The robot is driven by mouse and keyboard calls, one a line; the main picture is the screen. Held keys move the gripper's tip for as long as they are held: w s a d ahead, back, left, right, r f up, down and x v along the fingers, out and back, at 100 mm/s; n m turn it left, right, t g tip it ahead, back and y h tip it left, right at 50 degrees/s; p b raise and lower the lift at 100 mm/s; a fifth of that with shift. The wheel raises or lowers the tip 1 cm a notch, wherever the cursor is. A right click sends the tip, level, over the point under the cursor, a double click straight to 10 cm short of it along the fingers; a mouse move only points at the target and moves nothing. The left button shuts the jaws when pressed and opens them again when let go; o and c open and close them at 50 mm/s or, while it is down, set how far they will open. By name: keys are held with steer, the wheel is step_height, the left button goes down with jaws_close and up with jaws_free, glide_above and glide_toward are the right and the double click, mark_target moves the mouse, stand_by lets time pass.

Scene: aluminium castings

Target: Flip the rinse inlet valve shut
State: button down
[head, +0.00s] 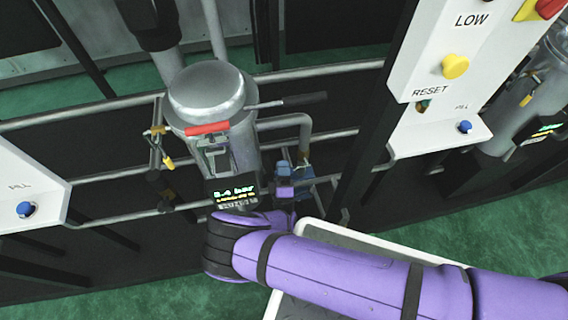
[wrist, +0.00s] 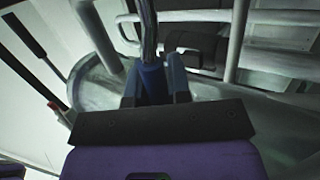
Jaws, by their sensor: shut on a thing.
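The rinse inlet valve appears to be the blue-handled one. In the wrist view its blue handle (wrist: 153,82) sits between the two fingers of my gripper (wrist: 155,80), with a shiny metal stem running up from it. My gripper is shut on this handle. In the head view my gripper (head: 284,167) is low, just right of the silver vessel, beside the lower end of a bent pipe (head: 303,130). The valve body and the handle's exact angle are mostly hidden by the gripper there.
The silver vessel (head: 207,92) carries a red handle (head: 207,128), a black-gripped lever (head: 302,99) and a lit display (head: 233,193). A yellow-handled lever (head: 168,162) hangs at its left. Rails run behind. A white panel (head: 450,68) with buttons stands at right.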

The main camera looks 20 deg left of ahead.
steer(key=shift+f+n+y, duration=0.25)
steer(key=shift+n+y, duration=0.15)
steer(key=shift+n, duration=0.1)
steer(key=c, duration=1.1)
jaws_free()
